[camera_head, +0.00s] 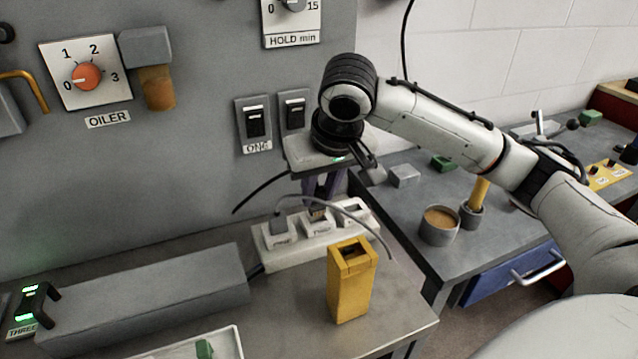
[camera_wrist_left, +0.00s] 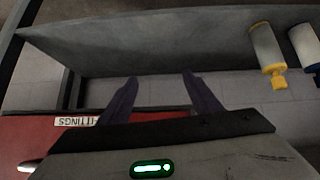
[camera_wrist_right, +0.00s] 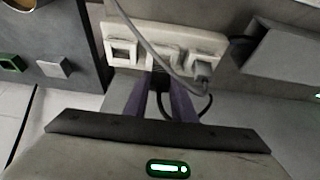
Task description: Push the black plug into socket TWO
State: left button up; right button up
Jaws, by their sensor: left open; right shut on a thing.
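The white socket strip (camera_head: 350,245) lies on the bench against the grey panel; it also shows in the right wrist view (camera_wrist_right: 207,40). My right gripper (camera_head: 321,200) points down over its middle socket, TWO. Its purple fingers are shut on the black plug (camera_wrist_right: 160,78), which is at the middle socket; I cannot tell how deep it sits. A grey plug (camera_wrist_right: 203,70) with a grey cable stands in socket ONE. Socket THREE (camera_wrist_right: 122,52) at the other end looks empty. My left gripper (camera_wrist_left: 162,80) is open and empty, outside the head view.
A yellow block with a slot (camera_head: 350,285) stands just in front of the strip. A long grey box (camera_head: 145,295) lies to the left. The grey cable (camera_head: 365,222) arches close by my right gripper. A cup (camera_head: 440,225) stands on the right bench.

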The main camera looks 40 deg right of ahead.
aim_at(319, 205)
jog(key=shift+f, duration=0.2)
dwell(0.6)
jog(key=shift+r, duration=0.1)
jog(key=shift+p, duration=0.6)
dwell(0.4)
jog(key=shift+p, duration=0.4)
jog(key=shift+f, duration=1.55)
